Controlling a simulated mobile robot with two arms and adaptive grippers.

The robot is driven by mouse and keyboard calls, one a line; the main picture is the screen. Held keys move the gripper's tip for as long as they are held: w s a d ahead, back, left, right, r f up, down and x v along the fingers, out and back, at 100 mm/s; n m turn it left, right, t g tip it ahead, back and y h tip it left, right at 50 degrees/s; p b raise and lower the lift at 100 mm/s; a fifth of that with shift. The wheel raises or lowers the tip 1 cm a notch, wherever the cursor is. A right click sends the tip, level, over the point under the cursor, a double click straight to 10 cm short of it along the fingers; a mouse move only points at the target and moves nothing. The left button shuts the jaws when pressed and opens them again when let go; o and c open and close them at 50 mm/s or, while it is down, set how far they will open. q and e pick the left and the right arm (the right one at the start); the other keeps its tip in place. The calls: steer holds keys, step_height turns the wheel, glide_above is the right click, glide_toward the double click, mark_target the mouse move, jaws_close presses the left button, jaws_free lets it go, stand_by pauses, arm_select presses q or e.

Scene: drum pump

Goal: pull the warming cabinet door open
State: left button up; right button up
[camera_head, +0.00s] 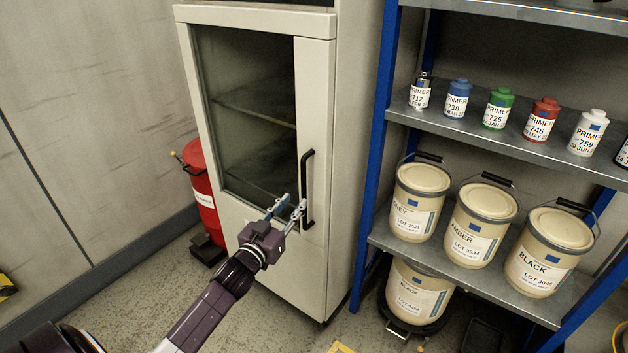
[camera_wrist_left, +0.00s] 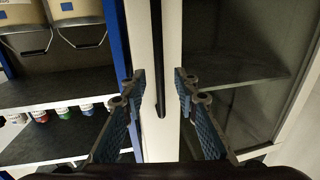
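The warming cabinet (camera_head: 357,150) is tall and white. Its door (camera_head: 265,240) has a large dark window and looks closed. The black vertical bar handle (camera_head: 307,185) is on the door's right side; it also shows in the left wrist view (camera_wrist_left: 158,55). My left gripper (camera_head: 286,208) is in front of the door, near the handle's lower end. In the left wrist view its two fingers (camera_wrist_left: 159,90) are apart, one on each side of the handle's line. Whether they touch the handle cannot be told. My right gripper is not in view.
A blue-framed shelf rack (camera_head: 365,180) stands right of the cabinet, holding small primer bottles (camera_head: 500,108) and cream buckets (camera_head: 480,222). A red cylinder (camera_head: 200,185) stands left of the cabinet by the wall. The floor (camera_head: 275,320) in front of the cabinet is mostly clear.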

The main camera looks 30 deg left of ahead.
mark_target(303, 191)
arm_select(q)
steer(key=shift+w+r, duration=0.4)
steer(key=shift+w, duration=0.15)
steer(key=w, duration=0.4)
steer(key=shift+w+a+f, duration=0.15)
steer(key=shift+w+a, duration=0.15)
steer(key=shift+w, duration=0.75)
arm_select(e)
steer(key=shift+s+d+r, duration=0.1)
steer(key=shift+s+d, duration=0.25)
arm_select(q)
steer(key=shift+c, duration=0.2)
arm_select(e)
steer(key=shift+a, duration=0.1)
arm_select(q)
steer(key=shift+c, duration=1.2)
jaws_close()
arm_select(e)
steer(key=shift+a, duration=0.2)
